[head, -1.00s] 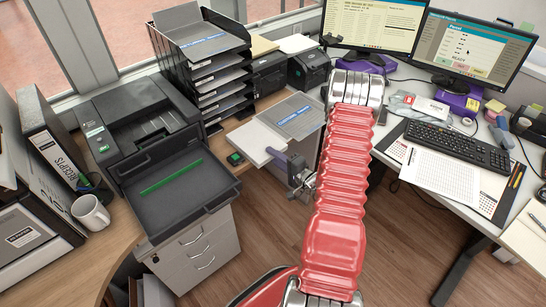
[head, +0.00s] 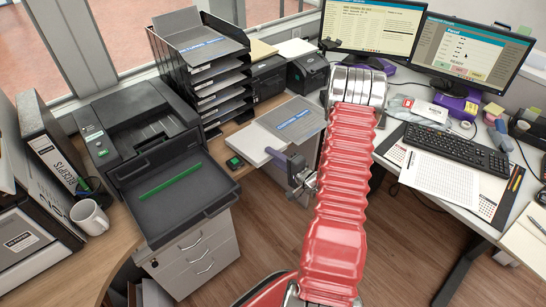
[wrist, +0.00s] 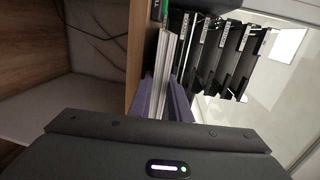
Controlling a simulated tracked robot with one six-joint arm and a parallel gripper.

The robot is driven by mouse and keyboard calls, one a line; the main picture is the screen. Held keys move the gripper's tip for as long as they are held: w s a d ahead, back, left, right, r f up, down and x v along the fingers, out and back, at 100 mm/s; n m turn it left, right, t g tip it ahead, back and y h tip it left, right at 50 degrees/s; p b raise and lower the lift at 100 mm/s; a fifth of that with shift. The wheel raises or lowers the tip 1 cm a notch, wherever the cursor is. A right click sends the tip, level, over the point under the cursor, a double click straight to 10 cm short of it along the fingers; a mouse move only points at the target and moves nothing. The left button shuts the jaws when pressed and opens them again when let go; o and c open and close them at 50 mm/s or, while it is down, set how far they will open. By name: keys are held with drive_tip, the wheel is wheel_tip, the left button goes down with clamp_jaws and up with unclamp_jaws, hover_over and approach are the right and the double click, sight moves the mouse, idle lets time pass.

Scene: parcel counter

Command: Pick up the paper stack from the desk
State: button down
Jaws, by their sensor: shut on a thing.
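The paper stack (head: 290,120) is white at its edges, with a grey top sheet bearing a blue label. It shows in the head view between the black tray tower and my red arm. My gripper (head: 276,157) is shut on its near edge, with a purple finger visible there. In the wrist view the stack's thin white edges (wrist: 164,62) run between the two purple fingers of my gripper (wrist: 166,100). My arm hides part of the stack's right side. I cannot tell whether the stack touches the desk.
A small green-topped device (head: 234,162) lies on the desk just left of the stack. The printer (head: 135,125) with its open tray and the black tray tower (head: 222,75) stand close by. The right desk holds a keyboard (head: 457,150) and monitors. Open floor lies below.

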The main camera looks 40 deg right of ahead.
drive_tip(key=s+d+r, duration=0.1)
drive_tip(key=s+r, duration=0.1)
drive_tip(key=s, duration=2.1)
drive_tip(key=shift+d, duration=0.15)
idle(0.8)
drive_tip(key=shift+w+r, duration=0.1)
drive_tip(key=shift+r, duration=0.05)
